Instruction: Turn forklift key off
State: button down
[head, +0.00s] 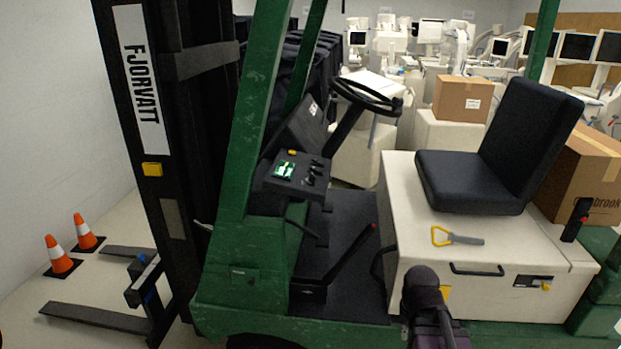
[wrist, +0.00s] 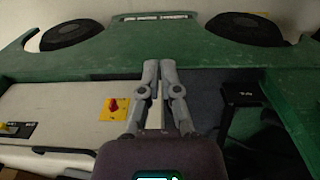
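A red key-like knob (wrist: 112,105) sits on a square yellow plate (wrist: 122,114) on the cream side of the seat box. In the head view part of the yellow plate (head: 446,293) shows beside my dark arm, which hides the rest. My gripper (wrist: 159,68) is in the wrist view, to the right of the knob and apart from it. Its two fingers are close together with nothing visible held. The fingers are hidden in the head view. The forklift's dash (head: 296,174) has a lit green screen (head: 285,169).
A yellow-handled tool (head: 455,237) lies on the seat box (head: 405,215) in front of the black seat (head: 475,180). A black handle (head: 477,269) and a dark panel with a yellow part (head: 533,282) are on its side. The green chassis (wrist: 90,65) is close by.

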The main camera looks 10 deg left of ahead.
jog(key=w+a+r+n+t+h+p, duration=0.5)
jog(key=w+a+r+t+h, duration=0.25)
jog(key=w+a+r, duration=0.7)
jog(key=w+a+r+n+t+y+p, duration=0.1)
jog(key=a+r+n+t, duration=0.3)
jog(key=a, duration=0.6)
jog(key=w+a+r+n+t+y+p, duration=0.2)
jog(key=a+r+t, duration=0.3)
jog(key=a, duration=0.6)
notch_tip(320, 180, up, 2)
jog(key=shift+w+a+r+n, duration=0.2)
jog(key=shift+w+n, duration=0.6)
jog(key=shift+n, duration=0.1)
jog(key=shift+w, duration=0.1)
